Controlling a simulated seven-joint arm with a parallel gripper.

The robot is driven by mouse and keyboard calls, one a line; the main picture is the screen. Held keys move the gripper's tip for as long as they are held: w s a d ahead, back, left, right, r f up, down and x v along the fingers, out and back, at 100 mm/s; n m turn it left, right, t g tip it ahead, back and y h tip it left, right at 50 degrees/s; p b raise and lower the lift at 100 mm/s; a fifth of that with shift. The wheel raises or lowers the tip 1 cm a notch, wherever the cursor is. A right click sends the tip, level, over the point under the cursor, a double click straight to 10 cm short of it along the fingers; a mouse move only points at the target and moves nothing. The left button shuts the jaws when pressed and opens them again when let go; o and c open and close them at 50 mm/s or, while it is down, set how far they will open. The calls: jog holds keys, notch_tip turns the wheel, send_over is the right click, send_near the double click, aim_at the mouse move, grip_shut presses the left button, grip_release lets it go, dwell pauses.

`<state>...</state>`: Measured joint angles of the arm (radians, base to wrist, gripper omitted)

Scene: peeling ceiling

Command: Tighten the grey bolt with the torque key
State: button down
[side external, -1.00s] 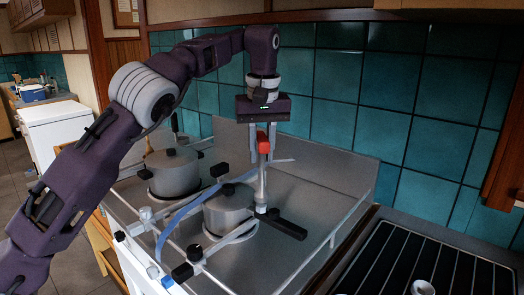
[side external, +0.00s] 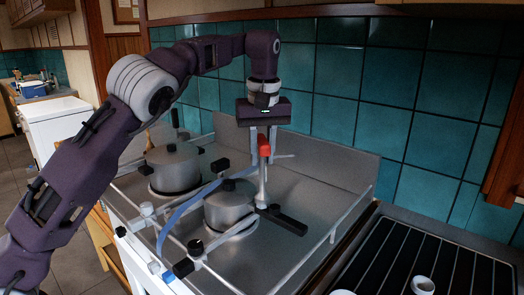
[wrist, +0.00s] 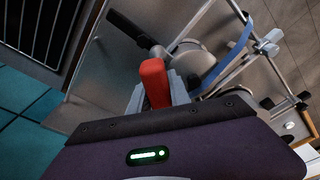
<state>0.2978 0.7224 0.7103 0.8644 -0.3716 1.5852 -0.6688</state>
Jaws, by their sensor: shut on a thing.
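My gripper (side external: 263,141) is shut on the torque key, which has a red grip (side external: 264,146) and a silver shaft (side external: 262,185) and hangs upright. A thin grey crossbar shows beside the red grip. The shaft's lower end is beside the right side of the front pot, close to a black bar; I cannot tell whether it touches anything. In the wrist view the red grip (wrist: 155,82) sits between the grey fingers, and the lower shaft is hidden. I cannot pick out the grey bolt in either view.
A front lidded pot (side external: 230,206) and a back pot (side external: 174,170) stand on the steel top. A black bar (side external: 284,219) extends to the right of the front pot. A blue strap (side external: 184,211) and metal rails cross the left. Teal tiles stand behind; bare steel lies at right.

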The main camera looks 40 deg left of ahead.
jog(key=shift+f, duration=0.1)
dwell(0.3)
jog(key=shift+f, duration=0.45)
